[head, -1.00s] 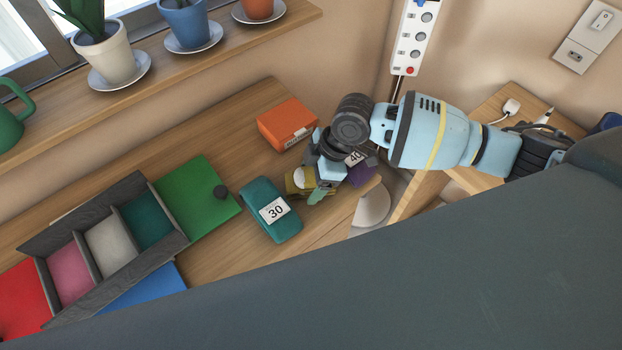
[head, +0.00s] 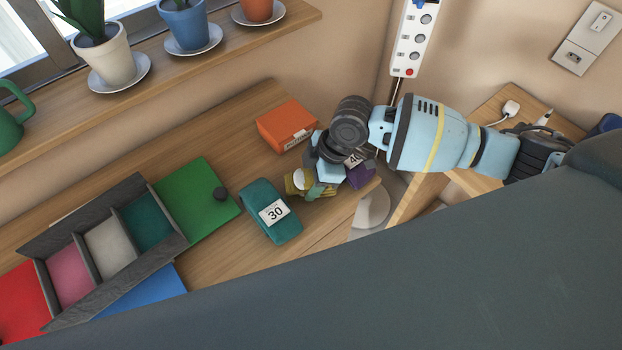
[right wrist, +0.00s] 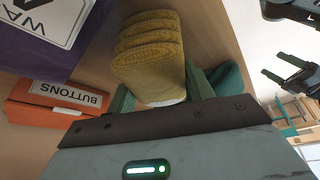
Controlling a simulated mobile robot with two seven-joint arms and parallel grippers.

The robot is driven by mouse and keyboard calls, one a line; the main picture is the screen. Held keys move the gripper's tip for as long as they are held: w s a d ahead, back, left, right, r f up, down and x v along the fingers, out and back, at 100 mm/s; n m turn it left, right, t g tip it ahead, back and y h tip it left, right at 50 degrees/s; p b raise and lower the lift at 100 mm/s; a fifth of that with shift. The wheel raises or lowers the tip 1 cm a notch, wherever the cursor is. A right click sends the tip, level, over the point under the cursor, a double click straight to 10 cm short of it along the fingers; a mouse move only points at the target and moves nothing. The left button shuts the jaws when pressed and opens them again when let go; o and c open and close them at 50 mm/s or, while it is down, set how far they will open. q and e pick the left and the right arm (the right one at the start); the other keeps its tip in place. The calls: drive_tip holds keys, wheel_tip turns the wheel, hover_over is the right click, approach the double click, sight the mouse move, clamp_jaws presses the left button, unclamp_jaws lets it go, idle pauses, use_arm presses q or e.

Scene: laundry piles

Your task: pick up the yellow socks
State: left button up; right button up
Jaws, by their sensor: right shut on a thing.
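The yellow socks (head: 298,182) are a folded, ribbed bundle with a white patch, on the wooden table near its right end. In the right wrist view the yellow socks (right wrist: 150,55) sit between the two green fingers. My right gripper (head: 316,190) reaches in from the right and is shut on the yellow socks; its palm hides part of them in the head view. In the right wrist view my right gripper (right wrist: 160,95) has a finger on each side of the bundle. My left gripper is not seen in the head view.
A teal bundle labelled 30 (head: 271,211) lies just left of the socks. A purple item (head: 361,176) is close on the right, and an orange buttons box (head: 286,125) stands behind. A grey divided tray (head: 82,198) is at the left.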

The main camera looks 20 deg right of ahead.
sight(311, 176)
wheel_tip(311, 176, up, 10)
drive_tip(key=shift+f+p, duration=0.15)
drive_tip(key=shift+p, duration=0.2)
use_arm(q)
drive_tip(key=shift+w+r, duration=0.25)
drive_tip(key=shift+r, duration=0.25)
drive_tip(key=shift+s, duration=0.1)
